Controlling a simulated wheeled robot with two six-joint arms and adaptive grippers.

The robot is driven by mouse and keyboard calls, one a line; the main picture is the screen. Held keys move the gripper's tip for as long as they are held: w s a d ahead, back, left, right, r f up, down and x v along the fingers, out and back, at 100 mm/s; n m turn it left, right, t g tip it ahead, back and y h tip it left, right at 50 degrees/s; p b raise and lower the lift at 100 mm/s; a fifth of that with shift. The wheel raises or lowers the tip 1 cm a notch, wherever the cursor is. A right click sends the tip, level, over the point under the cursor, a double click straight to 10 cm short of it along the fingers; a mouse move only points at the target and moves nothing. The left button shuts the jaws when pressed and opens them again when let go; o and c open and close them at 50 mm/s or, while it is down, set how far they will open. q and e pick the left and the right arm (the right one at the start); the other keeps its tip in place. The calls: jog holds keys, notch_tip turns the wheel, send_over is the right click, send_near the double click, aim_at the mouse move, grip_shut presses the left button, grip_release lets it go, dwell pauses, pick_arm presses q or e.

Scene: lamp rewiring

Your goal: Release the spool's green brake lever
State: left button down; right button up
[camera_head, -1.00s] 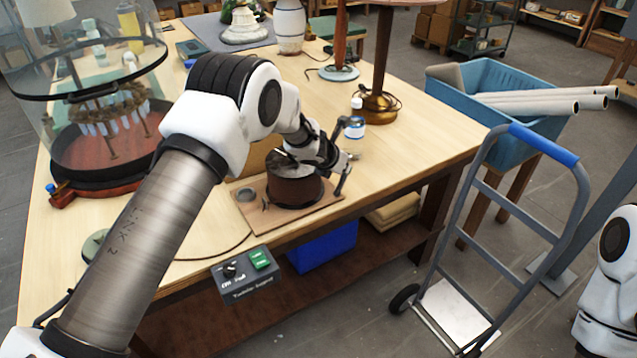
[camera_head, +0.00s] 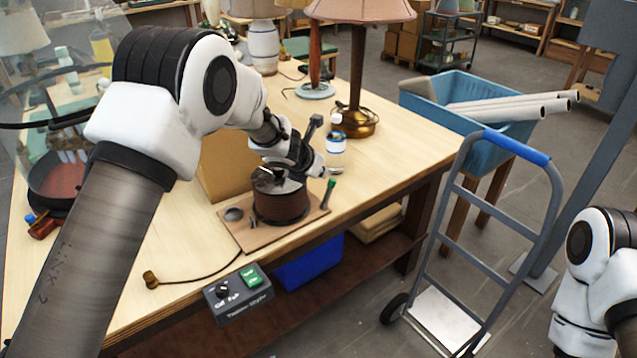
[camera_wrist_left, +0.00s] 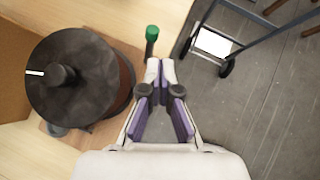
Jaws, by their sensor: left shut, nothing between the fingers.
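The spool (camera_head: 281,204) is a dark brown drum with a black top on a brown base board (camera_head: 238,228) near the table's front edge. It also shows in the left wrist view (camera_wrist_left: 75,80). The brake lever (camera_head: 331,184), with a green grip on a dark stem, stands at the board's right side. In the left wrist view the lever (camera_wrist_left: 152,35) is just beyond the fingertips. My left gripper (camera_wrist_left: 160,66) is shut and empty, with its tips close to the stem; contact cannot be told. My right arm shows at the right edge, its gripper out of view.
A control box (camera_head: 238,294) with a green button hangs at the table's front edge. A bottle (camera_head: 336,137) and a brass lamp (camera_head: 352,118) stand behind the spool. A cardboard box (camera_head: 226,165) is left of it. A hand truck (camera_head: 470,240) stands right of the table.

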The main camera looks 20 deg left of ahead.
pick_arm(q)
jog(key=s+f+n+g+h, duration=0.1)
jog(key=s+f+n+g, duration=0.4)
jog(key=s+f+n, duration=1.5)
jog(key=s+a+f+n+g+y, duration=0.1)
jog(key=s+a+f+n, duration=0.1)
jog(key=s+n, duration=0.4)
jog(key=s+a+f+n+g+y, duration=0.1)
jog(key=s+a+f+n, duration=0.1)
jog(key=s+n, duration=0.5)
jog(key=s+a+f+n+g+y, duration=0.1)
jog(key=s+n, duration=0.5)
jog(key=s, duration=0.9)
notch_tip(320, 180, down, 2)
jog(key=shift+s+a+f+n+g, duration=0.3)
jog(key=shift+a+n, duration=0.1)
jog(key=shift+a, duration=0.35)
